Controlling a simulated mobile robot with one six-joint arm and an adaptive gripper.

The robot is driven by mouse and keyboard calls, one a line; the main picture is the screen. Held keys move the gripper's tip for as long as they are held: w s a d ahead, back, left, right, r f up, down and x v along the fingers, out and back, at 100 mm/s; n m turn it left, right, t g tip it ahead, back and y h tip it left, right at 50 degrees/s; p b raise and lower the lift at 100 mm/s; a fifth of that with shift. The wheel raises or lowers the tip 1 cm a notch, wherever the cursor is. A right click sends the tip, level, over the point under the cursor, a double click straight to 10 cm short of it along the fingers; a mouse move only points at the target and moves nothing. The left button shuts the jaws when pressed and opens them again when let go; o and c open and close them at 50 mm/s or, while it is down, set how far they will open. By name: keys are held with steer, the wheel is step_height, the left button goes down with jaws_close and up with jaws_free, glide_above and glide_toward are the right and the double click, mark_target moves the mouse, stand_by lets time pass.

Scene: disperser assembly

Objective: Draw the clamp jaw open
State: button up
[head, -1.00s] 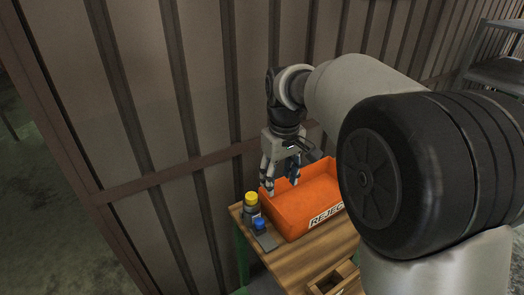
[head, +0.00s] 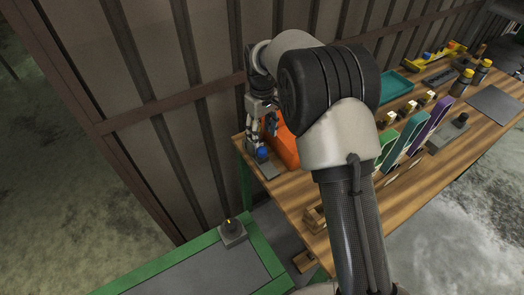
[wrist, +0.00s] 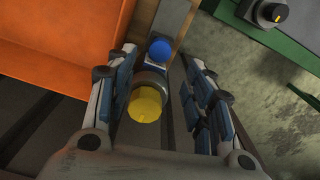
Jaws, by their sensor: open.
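A blue knob (head: 262,153) stands on a grey plate (head: 266,171) at the table's left corner; I take this to be the clamp fixture, but its jaw is not clearly visible. The blue knob also shows in the wrist view (wrist: 160,49), just beyond a yellow-topped dark cylinder (wrist: 145,104). My gripper (head: 263,128) points down at the fixture. In the wrist view my gripper (wrist: 159,55) is open, its fingers on either side of the yellow top and blue knob. Whether a finger touches either is unclear. The yellow top is hidden in the head view.
An orange bin (head: 285,146) stands close beside my gripper. Coloured holders (head: 408,135) and a teal tray (head: 395,86) stand farther right. A ribbed wall rises behind.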

mark_target(262, 149)
step_height(262, 149, down, 8)
steer(key=shift+f+b, duration=0.1)
steer(key=shift+b, duration=0.95)
steer(key=shift+c, duration=0.2)
jaws_close()
